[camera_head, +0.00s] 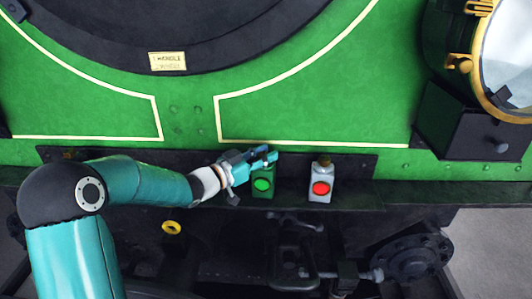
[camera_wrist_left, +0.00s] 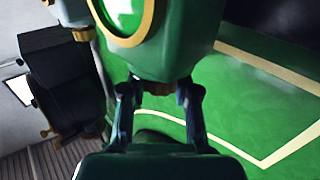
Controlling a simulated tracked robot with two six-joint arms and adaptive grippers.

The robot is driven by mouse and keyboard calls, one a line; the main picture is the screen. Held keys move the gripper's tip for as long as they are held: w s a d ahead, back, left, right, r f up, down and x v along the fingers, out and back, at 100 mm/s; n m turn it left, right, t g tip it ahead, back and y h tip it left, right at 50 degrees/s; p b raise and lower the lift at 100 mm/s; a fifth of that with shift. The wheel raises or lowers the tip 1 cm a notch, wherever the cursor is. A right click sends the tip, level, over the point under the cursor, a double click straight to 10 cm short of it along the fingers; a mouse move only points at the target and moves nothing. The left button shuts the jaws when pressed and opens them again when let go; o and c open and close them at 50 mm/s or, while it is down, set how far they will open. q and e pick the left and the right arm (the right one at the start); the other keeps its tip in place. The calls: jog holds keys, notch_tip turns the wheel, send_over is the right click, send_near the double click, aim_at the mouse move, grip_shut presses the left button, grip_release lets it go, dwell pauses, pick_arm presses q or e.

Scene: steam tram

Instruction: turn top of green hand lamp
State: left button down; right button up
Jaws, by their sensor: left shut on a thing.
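The green hand lamp (camera_head: 264,187), with a round green lens, stands upright on the dark ledge at the front of the tram. In the left wrist view its green body (camera_wrist_left: 172,50) fills the top middle, with part of the brass-rimmed lens showing. My left gripper (camera_head: 266,160) reaches in from the left at the lamp's top. In the left wrist view its two fingers (camera_wrist_left: 158,92) are on either side of the brownish lamp top (camera_wrist_left: 158,86), shut on it. The fingers hide part of the top in the head view. My right gripper is not in view.
A pale hand lamp (camera_head: 321,190) with a red lens stands close to the right on the same ledge (camera_head: 345,194). A large brass-rimmed headlamp (camera_head: 490,55) is at far right above a dark box (camera_head: 485,135). The green tram front (camera_head: 330,110) rises behind.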

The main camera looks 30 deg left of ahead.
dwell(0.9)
pick_arm(q)
jog(key=c, duration=0.8)
grip_release()
jog(key=v, duration=1.2)
jog(key=shift+a+r, duration=0.1)
jog(key=shift+w, duration=0.1)
